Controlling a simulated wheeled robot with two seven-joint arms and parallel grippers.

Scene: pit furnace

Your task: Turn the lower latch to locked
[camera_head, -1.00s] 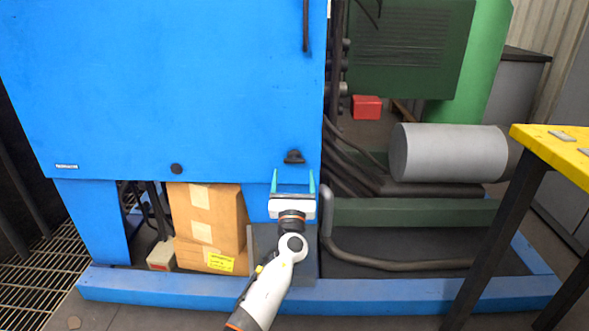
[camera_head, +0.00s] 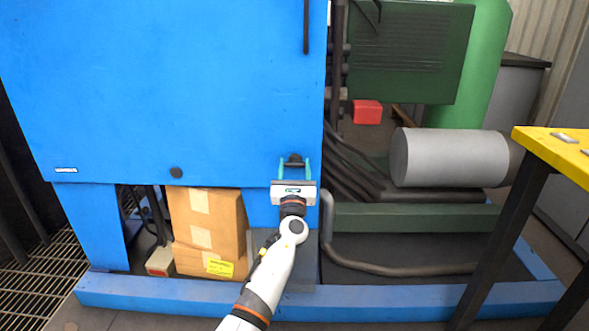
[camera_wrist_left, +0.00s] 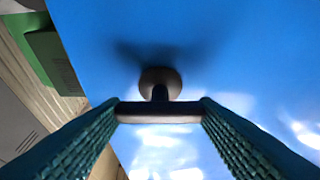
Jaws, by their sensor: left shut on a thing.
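The lower latch (camera_head: 295,159) is a small dark knob near the bottom right corner of the blue panel (camera_head: 180,90). In the left wrist view, its handle bar (camera_wrist_left: 158,113) lies crosswise in front of a round dark base (camera_wrist_left: 160,79). My left gripper (camera_head: 294,164) reaches up from below, with one teal finger on each side of the latch. It is shut on the latch handle, whose ends meet the ribbed finger pads in the left wrist view. In the head view, the gripper partly hides the latch. My right gripper is not in view.
A round dark knob (camera_head: 176,172) sits further left on the panel's lower edge. Cardboard boxes (camera_head: 207,232) stand below the panel. Dark hoses and a grey cylinder (camera_head: 450,158) are to the right, with a yellow-topped table (camera_head: 560,146) at far right.

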